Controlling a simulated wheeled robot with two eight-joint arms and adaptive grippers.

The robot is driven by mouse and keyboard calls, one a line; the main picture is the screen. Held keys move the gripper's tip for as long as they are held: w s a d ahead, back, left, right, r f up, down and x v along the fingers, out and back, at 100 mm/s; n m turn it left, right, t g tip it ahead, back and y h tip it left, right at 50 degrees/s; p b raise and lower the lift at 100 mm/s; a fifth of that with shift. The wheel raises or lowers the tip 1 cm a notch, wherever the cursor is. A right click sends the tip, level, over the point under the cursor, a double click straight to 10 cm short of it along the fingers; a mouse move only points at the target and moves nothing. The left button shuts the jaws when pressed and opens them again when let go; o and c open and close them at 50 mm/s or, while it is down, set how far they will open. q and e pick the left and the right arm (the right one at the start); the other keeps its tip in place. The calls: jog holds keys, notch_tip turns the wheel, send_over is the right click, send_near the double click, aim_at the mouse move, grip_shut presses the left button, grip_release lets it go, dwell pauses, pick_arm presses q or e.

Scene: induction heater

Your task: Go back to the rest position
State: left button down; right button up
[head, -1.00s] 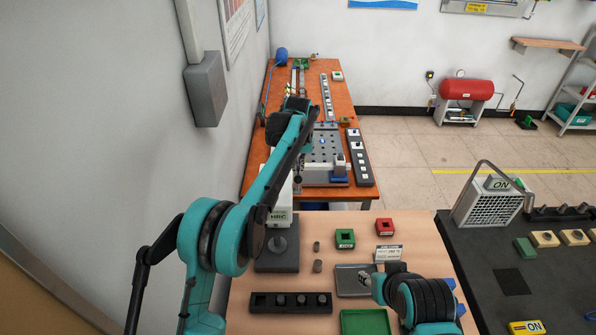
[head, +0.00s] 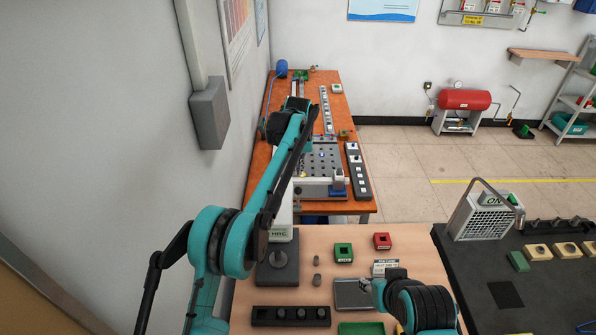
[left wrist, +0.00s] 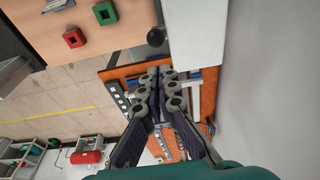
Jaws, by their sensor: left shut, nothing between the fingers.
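My left arm rises from the lower left in the head view and bends over toward the orange bench (head: 358,206). Its fingers are mostly hidden behind its own links there. In the left wrist view, my left gripper (left wrist: 160,73) is shut and empty, with its fingertips together. It hangs in the air, apart from the orange bench below it. My right arm's dark wrist is at the lower right of the wooden table (head: 322,238) in the head view. I cannot make out clearly whether its fingers are open or shut.
A white HRC unit (head: 283,222) on a dark base stands close to my left arm. Green (head: 343,253) and red (head: 382,241) blocks, a grey plate (head: 350,293) and a dark slotted holder (head: 291,316) are on the wooden table. A wall (head: 110,110) borders the left side.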

pick_arm(q)
jog(key=shift+r+p, duration=0.3)
jog(key=shift+r, duration=0.6)
pick_arm(e)
jog(key=shift+r, duration=0.65)
jog(key=shift+f, duration=0.1)
pick_arm(q)
jog(key=s+a+f+t+b, duration=0.1)
jog(key=s+a+f+b, duration=0.45)
jog(key=s+b, duration=0.45)
jog(key=s+a+f+t+b, duration=0.2)
jog(key=s+a+f+b, duration=0.3)
jog(key=s+b, duration=0.5)
jog(key=s+a+f+t+b, duration=0.1)
jog(key=s+a+f+b, duration=0.2)
jog(key=s+f+b, duration=0.5)
jog(key=s+a+f+t+b, duration=0.1)
jog(key=s+a+f+b, duration=0.3)
jog(key=s+f+b, duration=0.4)
jog(key=s+f, duration=0.5)
jog(key=f, duration=0.3)
jog(key=shift+s+a+f, duration=0.15)
jog(key=shift+s+f, duration=0.05)
jog(key=shift+f, duration=0.15)
pick_arm(e)
notch_tip(320, 180, down, 36)
jog(key=shift+r, duration=0.2)
